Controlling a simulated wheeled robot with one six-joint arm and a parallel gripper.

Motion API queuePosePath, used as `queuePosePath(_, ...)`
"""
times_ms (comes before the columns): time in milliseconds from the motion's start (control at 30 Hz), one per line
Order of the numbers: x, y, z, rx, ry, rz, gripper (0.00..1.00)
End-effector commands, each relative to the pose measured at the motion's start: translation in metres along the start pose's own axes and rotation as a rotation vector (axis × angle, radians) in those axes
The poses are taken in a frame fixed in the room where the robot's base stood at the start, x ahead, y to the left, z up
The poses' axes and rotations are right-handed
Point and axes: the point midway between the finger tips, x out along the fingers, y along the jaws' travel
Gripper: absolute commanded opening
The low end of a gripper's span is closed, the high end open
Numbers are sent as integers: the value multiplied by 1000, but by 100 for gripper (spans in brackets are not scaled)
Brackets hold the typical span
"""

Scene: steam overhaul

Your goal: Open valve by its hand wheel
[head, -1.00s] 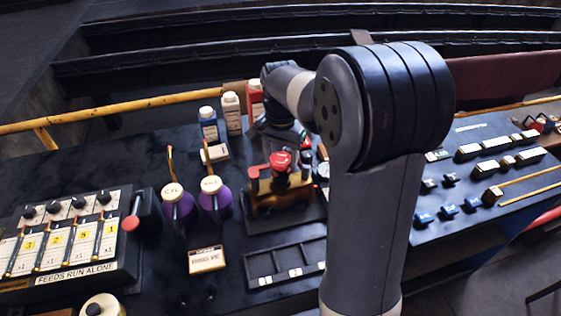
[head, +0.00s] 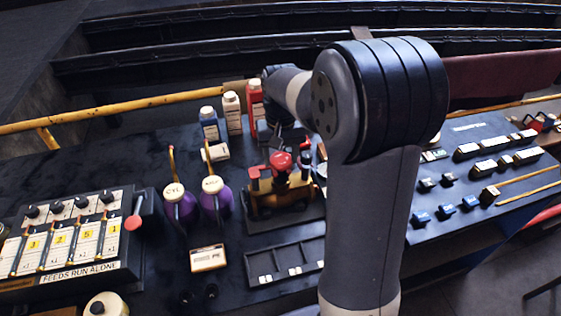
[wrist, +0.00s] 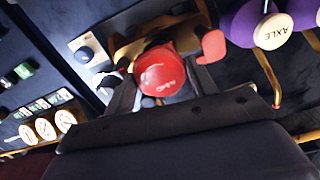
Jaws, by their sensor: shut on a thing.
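The valve is a brass body (head: 285,198) on a dark plate in mid-bench, with a round red hand wheel (head: 281,161) on top. In the wrist view the red hand wheel (wrist: 161,72) sits between my fingers, and its lettering appears rotated. My gripper (wrist: 160,88) is shut on the hand wheel, one finger on each side. A smaller red piece (wrist: 211,46) stands beside the wheel. In the head view my wrist is just behind the wheel, and the exact finger contact is hard to see.
Two purple oil cans (head: 180,207) (head: 216,199) stand left of the valve. Blue, white and red bottles (head: 209,127) (head: 232,113) (head: 255,100) stand behind. A feed panel (head: 72,236) is at far left.

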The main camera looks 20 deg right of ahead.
Motion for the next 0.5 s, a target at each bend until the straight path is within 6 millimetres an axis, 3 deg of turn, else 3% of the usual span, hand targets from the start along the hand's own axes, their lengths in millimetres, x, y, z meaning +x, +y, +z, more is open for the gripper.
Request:
queuePosePath(100,-1,0,0,-57,2,0,19)
queuePosePath(300,-1,0,0,-64,1,0,19)
queuePosePath(333,0,0,0,-64,1,0,55)
queuePosePath(500,0,0,0,-63,1,0,69)
